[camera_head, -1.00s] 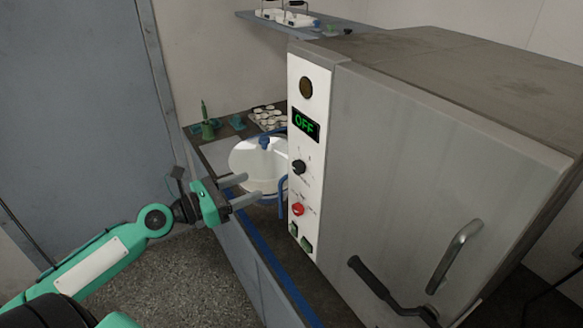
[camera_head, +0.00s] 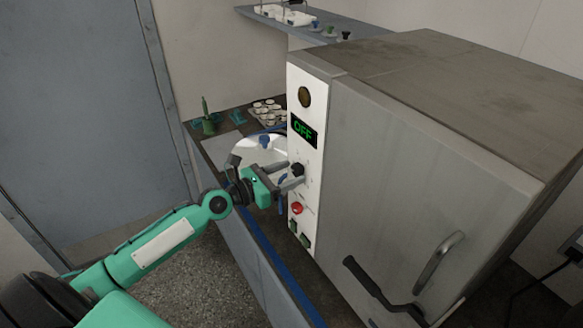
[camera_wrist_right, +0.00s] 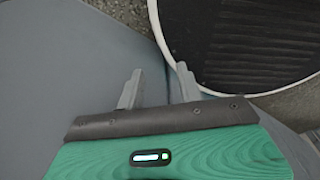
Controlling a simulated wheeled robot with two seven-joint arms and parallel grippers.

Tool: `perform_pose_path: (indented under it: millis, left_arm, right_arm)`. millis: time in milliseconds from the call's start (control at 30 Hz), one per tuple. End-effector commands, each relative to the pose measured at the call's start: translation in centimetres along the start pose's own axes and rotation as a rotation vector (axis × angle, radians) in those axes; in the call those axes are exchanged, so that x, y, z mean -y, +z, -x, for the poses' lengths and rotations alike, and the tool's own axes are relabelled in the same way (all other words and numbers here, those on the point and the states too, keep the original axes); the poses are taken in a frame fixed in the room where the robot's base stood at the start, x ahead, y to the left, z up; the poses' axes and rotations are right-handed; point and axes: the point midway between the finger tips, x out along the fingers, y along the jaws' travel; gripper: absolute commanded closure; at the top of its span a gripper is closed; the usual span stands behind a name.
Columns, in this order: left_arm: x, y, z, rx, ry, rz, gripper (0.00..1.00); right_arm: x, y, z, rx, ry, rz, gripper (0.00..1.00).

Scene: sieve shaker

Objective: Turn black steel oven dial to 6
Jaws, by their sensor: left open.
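The black dial (camera_head: 298,169) is on the white control panel (camera_head: 311,90) of the grey steel oven (camera_head: 420,165). Above it a display (camera_head: 304,131) reads OFF in green letters. My left gripper (camera_head: 291,178) is open, with its fingertips at the panel close beside the dial. I cannot tell whether they touch it, and the dial's markings are too small to read. My right gripper (camera_wrist_right: 158,85) shows in the right wrist view, open with nothing between its fingers.
A black handle (camera_head: 370,285) sticks out from the oven door. A white round vessel (camera_head: 258,150) stands behind my left gripper. A dark round-topped object (camera_wrist_right: 245,40) is near my right gripper.

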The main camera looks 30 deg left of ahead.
Motion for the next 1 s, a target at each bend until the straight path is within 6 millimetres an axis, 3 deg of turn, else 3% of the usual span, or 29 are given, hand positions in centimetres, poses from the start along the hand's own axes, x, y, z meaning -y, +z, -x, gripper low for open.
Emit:
perform_pose_path:
  millis: [200,500,733,1000]
  left_arm:
    - [0.02,0.08,-1.28,0.000,0.000,0.000,0.44]
    - [0.02,-0.03,-1.40,-0.001,0.000,0.000,0.44]
    - [0.02,-0.01,-1.38,-0.001,-0.001,0.000,0.89]
    - [0.02,-0.01,-1.38,0.000,-0.001,-0.022,0.89]
  right_arm:
    - [-0.19,0.00,0.49,0.000,0.002,0.001,0.64]
    - [-0.40,0.05,0.48,0.001,0.004,0.002,0.64]
    - [-0.39,0.05,0.48,0.001,0.004,0.002,0.64]
    - [-0.36,0.05,0.44,0.001,0.004,0.002,0.64]
